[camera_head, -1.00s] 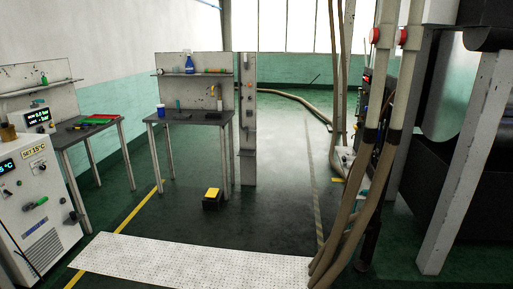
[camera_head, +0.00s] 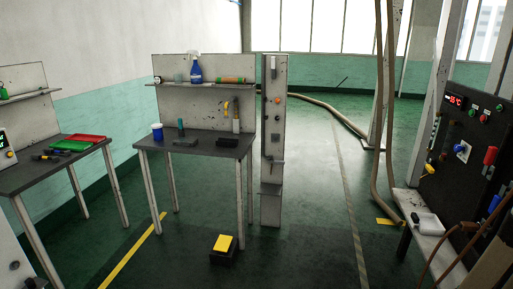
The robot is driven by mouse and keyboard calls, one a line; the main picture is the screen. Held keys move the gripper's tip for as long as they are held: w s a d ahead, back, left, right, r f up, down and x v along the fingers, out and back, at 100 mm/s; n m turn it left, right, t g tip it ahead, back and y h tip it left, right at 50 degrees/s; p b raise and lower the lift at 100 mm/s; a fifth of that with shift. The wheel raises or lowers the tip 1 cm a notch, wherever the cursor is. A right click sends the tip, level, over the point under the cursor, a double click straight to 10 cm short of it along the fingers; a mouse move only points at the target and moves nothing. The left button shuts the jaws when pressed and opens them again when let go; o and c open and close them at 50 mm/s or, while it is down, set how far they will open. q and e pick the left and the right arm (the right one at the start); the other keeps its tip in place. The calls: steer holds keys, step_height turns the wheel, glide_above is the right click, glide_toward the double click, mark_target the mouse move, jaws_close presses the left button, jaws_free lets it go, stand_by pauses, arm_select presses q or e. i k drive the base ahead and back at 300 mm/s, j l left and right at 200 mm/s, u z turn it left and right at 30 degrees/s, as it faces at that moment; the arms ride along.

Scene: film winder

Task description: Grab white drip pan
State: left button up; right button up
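A small white, shallow, rounded piece (camera_head: 430,224) sits at the right, low beside the black control panel, on a light ledge. It looks like the white drip pan, but it is small and I cannot make out its inside. A small dark object (camera_head: 415,217) is at its left edge. Neither of my grippers is in view, and nothing of mine touches the white piece.
A workbench (camera_head: 200,146) with a blue spray bottle (camera_head: 196,70) on its shelf stands left of centre. A yellow-topped black box (camera_head: 224,243) is on the floor. Brown hoses (camera_head: 379,150) and a black control panel (camera_head: 465,150) are at right.

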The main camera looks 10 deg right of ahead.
mark_target(428, 223)
steer(key=i+z, duration=0.2)
steer(key=i, duration=0.35)
steer(key=i+z, duration=0.25)
steer(key=i, duration=0.3)
steer(key=i+j+z, duration=0.2)
steer(key=i, duration=0.35)
steer(key=i+j+z, duration=0.25)
steer(key=i, duration=0.3)
steer(key=i+z, duration=0.65)
steer(key=z, duration=0.2)
steer(key=i+j+z, duration=0.15)
steer(key=i+z, duration=0.3)
steer(key=i+j+z, duration=0.15)
steer(key=z, duration=0.3)
steer(key=i+j+z, duration=0.2)
steer(key=j+z, duration=0.2)
steer(key=j, duration=0.1)
